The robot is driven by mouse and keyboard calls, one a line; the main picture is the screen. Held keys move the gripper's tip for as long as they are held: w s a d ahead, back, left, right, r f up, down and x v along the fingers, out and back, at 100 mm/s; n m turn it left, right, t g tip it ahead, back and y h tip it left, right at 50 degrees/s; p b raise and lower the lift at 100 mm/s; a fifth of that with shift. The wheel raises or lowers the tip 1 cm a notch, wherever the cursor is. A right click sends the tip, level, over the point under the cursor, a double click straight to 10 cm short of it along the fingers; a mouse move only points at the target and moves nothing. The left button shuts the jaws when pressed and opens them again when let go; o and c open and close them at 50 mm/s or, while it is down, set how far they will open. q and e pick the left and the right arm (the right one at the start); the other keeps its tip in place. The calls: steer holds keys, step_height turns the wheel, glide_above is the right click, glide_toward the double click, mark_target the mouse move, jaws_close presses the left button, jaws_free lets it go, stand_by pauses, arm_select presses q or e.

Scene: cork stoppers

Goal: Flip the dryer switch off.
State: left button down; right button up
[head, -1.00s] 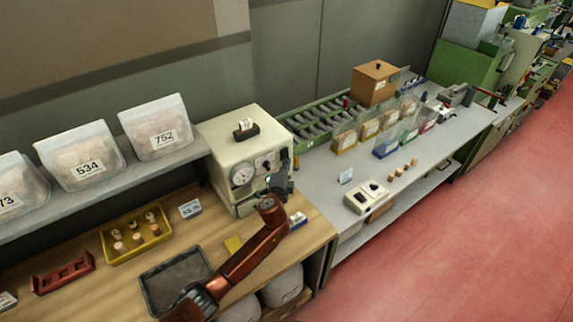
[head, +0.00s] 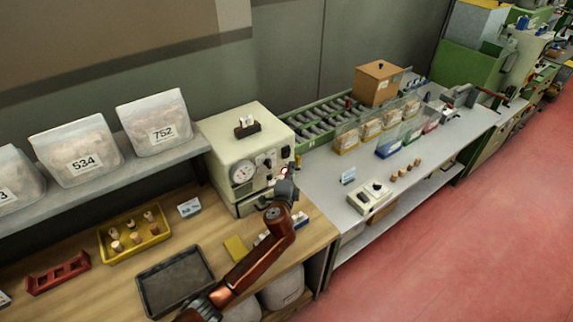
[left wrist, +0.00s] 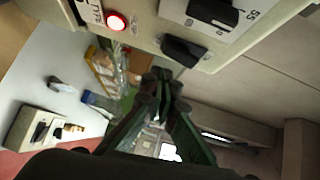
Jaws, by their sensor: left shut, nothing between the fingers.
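The dryer is a cream box (head: 222,150) with a round dial and black controls on its front, at the end of the wooden bench. A red lamp (left wrist: 115,22) glows on its front in the left wrist view. A black knob (left wrist: 213,12) on a scale plate and a black lever-like part (left wrist: 185,50) show beside it; I cannot tell which is the switch. My left gripper (head: 288,178) is shut and empty, just in front of the dryer's lower right front. Its fingertips (left wrist: 160,78) show just below the panel, apart from the lamp.
A yellow tray (head: 150,255) with corks, a dark tray (head: 150,295) and a red rack (head: 58,275) lie on the wooden bench. A grey bench (head: 335,190) with a switch box (head: 370,197) and corks stands to the right.

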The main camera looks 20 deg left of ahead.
arm_select(q)
steer(key=s+d+f, duration=0.1)
steer(key=s+d, duration=0.1)
steer(key=s, duration=0.8)
steer(key=shift+s+f, duration=0.25)
steer(key=shift+f, duration=0.05)
